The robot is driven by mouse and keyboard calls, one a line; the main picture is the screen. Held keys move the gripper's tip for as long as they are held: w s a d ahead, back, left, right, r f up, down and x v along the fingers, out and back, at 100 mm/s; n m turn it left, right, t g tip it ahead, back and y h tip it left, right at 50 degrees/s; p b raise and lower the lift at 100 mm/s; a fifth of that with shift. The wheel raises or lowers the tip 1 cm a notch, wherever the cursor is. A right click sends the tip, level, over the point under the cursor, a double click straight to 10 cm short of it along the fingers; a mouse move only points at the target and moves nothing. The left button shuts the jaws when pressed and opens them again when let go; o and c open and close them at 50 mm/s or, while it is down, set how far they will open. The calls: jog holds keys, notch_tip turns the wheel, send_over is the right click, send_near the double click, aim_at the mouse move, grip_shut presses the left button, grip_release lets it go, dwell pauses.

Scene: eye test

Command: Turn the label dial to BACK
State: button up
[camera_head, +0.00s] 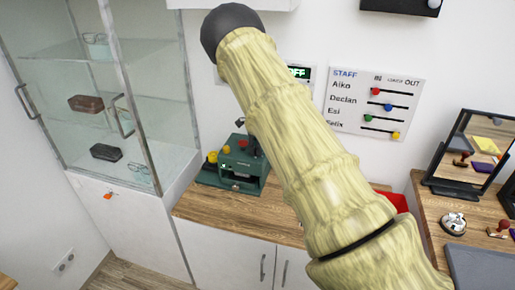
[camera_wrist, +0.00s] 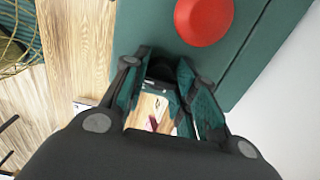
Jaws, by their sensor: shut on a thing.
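A green machine (camera_head: 237,165) stands on the wooden counter in the head view, with a red knob on it. The machine's green face and its round red knob (camera_wrist: 204,18) fill the top of the wrist view. My gripper (camera_wrist: 160,66) is at this machine, its two fingers close around a small dark part that looks like the label dial (camera_wrist: 161,70). The fingers hide most of it, and I cannot read its setting or any BACK mark. In the head view my arm covers the area to the right of the machine and the fingertips cannot be made out clearly.
A glass cabinet (camera_head: 120,95) stands to the left. A staff board (camera_head: 374,102) with coloured sliders hangs behind my arm. A red tray (camera_head: 393,200) lies partly behind the arm. A mirror (camera_head: 478,150) stands at the right. Counter in front of the machine (camera_head: 232,207) is clear.

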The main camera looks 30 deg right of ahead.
jog(key=shift+w+d+r, duration=0.1)
jog(key=shift+w+r, duration=0.1)
jog(key=shift+r, duration=0.05)
jog(key=o, duration=0.8)
jog(key=shift+f, duration=0.15)
jog(key=shift+s, duration=0.1)
notch_tip(320, 180, up, 12)
dwell(0.5)
